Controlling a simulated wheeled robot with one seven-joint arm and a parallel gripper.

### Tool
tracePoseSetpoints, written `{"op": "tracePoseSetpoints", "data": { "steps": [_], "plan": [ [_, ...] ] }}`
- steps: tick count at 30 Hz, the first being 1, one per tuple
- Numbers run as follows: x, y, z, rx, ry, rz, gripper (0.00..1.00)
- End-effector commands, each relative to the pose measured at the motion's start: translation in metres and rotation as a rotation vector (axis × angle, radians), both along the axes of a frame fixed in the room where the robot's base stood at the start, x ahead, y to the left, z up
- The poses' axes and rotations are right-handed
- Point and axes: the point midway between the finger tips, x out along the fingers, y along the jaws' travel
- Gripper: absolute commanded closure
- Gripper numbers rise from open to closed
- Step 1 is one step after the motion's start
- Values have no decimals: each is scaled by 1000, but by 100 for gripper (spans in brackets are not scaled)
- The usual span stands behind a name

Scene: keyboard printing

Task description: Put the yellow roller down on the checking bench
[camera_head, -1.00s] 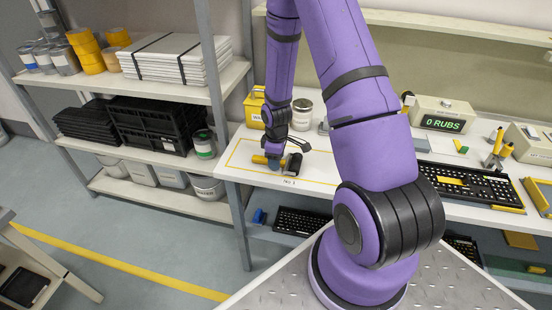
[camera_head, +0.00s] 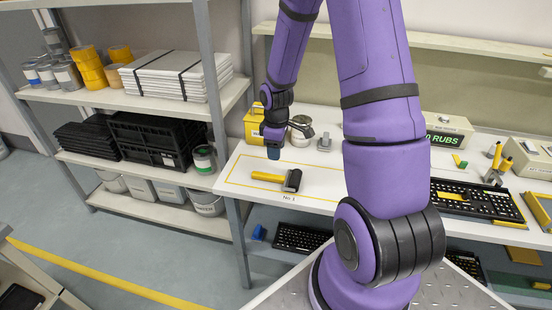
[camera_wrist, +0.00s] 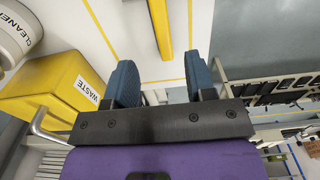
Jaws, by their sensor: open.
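The yellow roller (camera_head: 270,177), with a yellow handle and a black roller head, lies on the white bench (camera_head: 235,163) inside a yellow outline by the label "No 1". My gripper (camera_head: 273,152) is above and behind the roller, apart from it. In the wrist view my gripper (camera_wrist: 162,80) has its two blue fingers spread with nothing between them. The yellow handle (camera_wrist: 161,25) shows beyond the fingertips there; the roller head is out of that view.
A yellow waste bin (camera_head: 254,122) and a cleaner tin (camera_head: 300,130) stand behind the outlined area. A shelf post (camera_head: 217,100) rises at the bench's left end. A black keyboard (camera_head: 470,198) lies farther right. The outlined area around the roller is otherwise clear.

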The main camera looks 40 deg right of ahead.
Motion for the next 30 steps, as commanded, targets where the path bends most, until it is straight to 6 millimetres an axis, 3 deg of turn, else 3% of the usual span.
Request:
{"op": "tracePoseSetpoints", "data": {
  "steps": [8,14,20,30],
  "plan": [
    [0,3,26,-11,-14,-13,50],
    [-7,21,86,-46,-67,-91,50],
    [-27,44,151,-66,-138,-197,50],
    [-84,84,242,-44,-264,-373,50]
  ]
}}
